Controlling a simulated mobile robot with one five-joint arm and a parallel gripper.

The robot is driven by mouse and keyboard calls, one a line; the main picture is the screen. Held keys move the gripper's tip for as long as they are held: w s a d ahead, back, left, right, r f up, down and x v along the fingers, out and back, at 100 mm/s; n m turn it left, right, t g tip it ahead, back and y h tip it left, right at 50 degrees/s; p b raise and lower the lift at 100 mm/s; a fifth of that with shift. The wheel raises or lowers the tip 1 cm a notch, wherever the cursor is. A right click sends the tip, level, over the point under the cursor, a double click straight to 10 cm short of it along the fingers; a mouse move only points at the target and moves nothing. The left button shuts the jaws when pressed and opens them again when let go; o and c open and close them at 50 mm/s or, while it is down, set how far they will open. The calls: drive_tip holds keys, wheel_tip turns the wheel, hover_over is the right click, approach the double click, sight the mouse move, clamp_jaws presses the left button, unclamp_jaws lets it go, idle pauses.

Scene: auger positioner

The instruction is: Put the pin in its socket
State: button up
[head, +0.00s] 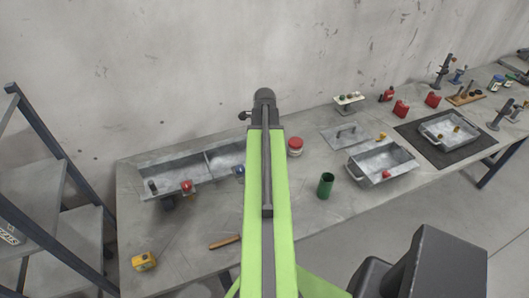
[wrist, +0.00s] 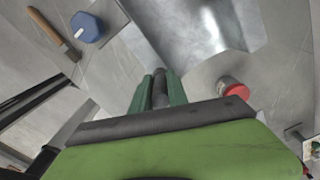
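In the wrist view my gripper (wrist: 160,80) has its two green fingers close together on a dark grey cylinder (wrist: 160,91), which looks like the pin. Its lower end is hidden by the gripper body. The gripper points over the bench near a grey metal tray (wrist: 180,28). In the head view my green arm reaches out over the bench and hides the gripper and what it holds. I cannot make out the socket for certain. A short dark peg (head: 152,187) shows at the left end of the long metal tray (head: 172,162).
A red-lidded jar (head: 295,147) stands right of my arm, with a green cup (head: 326,186) nearer. A wooden-handled tool (head: 225,241) and a yellow block (head: 144,261) lie at the front left. A second metal tray (head: 397,158) and a flat plate (head: 340,136) are farther right.

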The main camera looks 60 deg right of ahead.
drive_tip(key=o, duration=0.4)
wheel_tip(320, 180, up, 13)
drive_tip(key=p, duration=1.2)
drive_tip(key=shift+f+p, duration=0.2)
drive_tip(key=shift+p, duration=0.1)
drive_tip(key=shift+f, duration=0.1)
